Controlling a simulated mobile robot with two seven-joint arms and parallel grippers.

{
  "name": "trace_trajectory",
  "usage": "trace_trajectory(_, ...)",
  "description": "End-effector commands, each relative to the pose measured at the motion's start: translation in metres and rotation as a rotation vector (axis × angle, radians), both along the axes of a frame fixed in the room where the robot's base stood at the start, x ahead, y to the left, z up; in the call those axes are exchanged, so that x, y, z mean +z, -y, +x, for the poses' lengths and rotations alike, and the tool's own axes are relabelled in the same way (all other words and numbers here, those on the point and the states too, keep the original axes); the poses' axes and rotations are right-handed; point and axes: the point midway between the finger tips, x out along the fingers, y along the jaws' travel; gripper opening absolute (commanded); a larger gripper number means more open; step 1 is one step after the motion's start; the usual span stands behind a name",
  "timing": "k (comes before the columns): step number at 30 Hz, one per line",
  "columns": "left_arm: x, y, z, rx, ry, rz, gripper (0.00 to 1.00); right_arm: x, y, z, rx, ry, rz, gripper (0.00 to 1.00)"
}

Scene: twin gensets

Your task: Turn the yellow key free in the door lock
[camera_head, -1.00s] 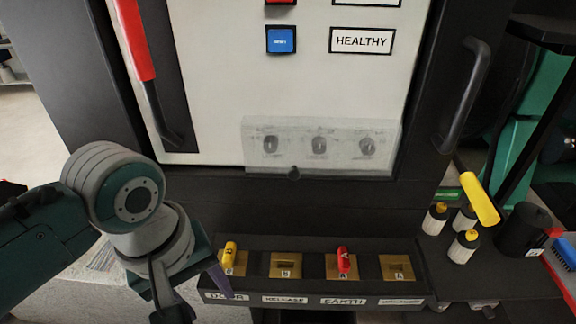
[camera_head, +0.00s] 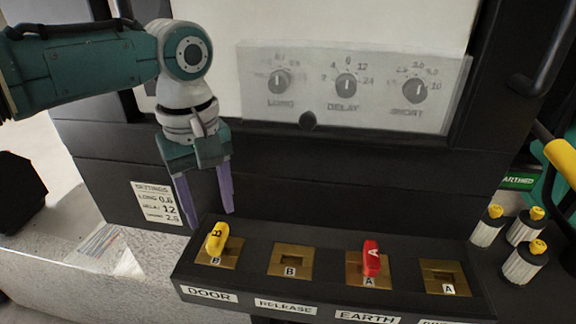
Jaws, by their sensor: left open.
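The yellow key (camera_head: 216,238) stands in the brass DOOR lock (camera_head: 231,254) at the left end of a black lock box. My left gripper (camera_head: 209,220) points down just above and behind the key. Its two purple fingers are apart, with nothing between them; they do not appear to touch the key. The DOOR label (camera_head: 209,294) is on the box front below this lock. My right gripper is not in view.
The lock box also bears an empty RELEASE lock (camera_head: 291,261), a red key (camera_head: 371,258) in the EARTH lock, and another empty lock (camera_head: 445,277). Several yellow-topped white bottles (camera_head: 524,263) stand at right. A clear cover (camera_head: 350,90) over dials is behind.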

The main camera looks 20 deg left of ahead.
Motion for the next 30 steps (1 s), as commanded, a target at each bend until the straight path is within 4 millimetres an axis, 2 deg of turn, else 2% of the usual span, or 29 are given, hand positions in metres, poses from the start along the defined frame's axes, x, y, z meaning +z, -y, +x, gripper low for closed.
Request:
trace_trajectory(1, -0.009, -0.001, 0.001, -0.070, 0.003, 0.004, 0.55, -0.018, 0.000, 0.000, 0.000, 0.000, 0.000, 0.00)
trace_trajectory(5, -0.008, -0.001, 0.001, -0.246, 0.005, 0.004, 0.55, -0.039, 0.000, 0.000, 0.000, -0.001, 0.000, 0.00)
trace_trajectory(7, 0.003, 0.000, -0.001, -0.361, -0.002, -0.001, 0.55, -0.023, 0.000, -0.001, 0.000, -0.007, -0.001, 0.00)
trace_trajectory(14, -0.003, 0.001, 0.000, -0.763, -0.003, -0.003, 0.55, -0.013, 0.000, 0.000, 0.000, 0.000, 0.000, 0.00)
trace_trajectory(16, -0.024, 0.001, 0.000, -0.769, -0.003, -0.003, 0.55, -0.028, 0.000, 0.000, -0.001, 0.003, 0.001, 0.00)
trace_trajectory(21, -0.046, 0.001, 0.000, -0.765, -0.003, -0.003, 0.55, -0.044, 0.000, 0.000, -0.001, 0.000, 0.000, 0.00)
trace_trajectory(30, -0.060, 0.001, 0.000, -0.765, -0.001, -0.002, 0.55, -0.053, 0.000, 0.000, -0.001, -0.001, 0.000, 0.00)
